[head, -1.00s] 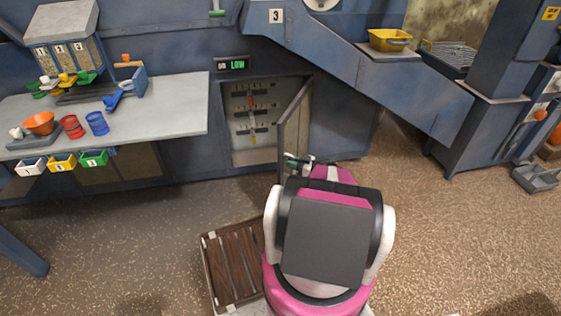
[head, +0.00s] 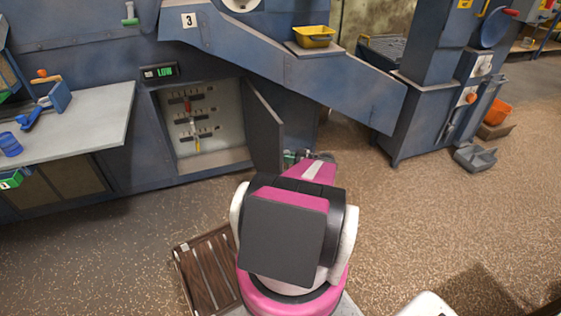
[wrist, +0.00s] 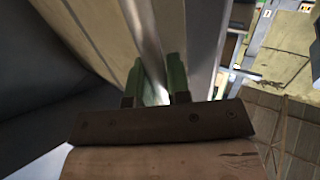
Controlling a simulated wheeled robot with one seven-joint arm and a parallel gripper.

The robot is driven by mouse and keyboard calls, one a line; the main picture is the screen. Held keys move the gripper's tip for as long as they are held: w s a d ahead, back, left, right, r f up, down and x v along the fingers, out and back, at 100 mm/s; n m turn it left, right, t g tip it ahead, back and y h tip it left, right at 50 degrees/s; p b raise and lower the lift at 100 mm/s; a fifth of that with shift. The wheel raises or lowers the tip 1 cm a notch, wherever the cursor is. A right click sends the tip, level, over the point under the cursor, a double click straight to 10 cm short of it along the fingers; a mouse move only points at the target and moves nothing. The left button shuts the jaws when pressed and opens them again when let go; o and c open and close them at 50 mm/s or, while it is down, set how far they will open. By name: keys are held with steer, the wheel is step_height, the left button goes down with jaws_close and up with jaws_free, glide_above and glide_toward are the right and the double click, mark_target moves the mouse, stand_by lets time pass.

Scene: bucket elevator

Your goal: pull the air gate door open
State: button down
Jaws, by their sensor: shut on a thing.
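The air gate door (head: 264,128) is a grey-blue panel hinged on the right side of a low cabinet opening. It stands swung well out to the right, so the lit compartment (head: 190,128) with its slider levers is exposed. My gripper (head: 296,157) is at the door's free edge, partly hidden by my own arm. In the wrist view my green fingers (wrist: 158,83) are shut on a bright metal strip of the door (wrist: 154,50). I cannot tell whether that strip is a handle or the edge.
A grey-topped table (head: 85,120) stands left of the opening. A sloping blue chute (head: 330,85) with a yellow bin (head: 314,37) runs above right. A dark slatted crate (head: 207,272) lies on the floor beside my base. The floor at right is mostly clear, with a grey scoop (head: 475,158).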

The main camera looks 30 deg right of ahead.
steer(key=shift+s+d, duration=0.1)
steer(key=shift+d, duration=0.4)
steer(key=c, duration=1.1)
jaws_free()
steer(key=shift+d, duration=0.1)
steer(key=v, duration=1)
steer(key=shift+s+d, duration=0.25)
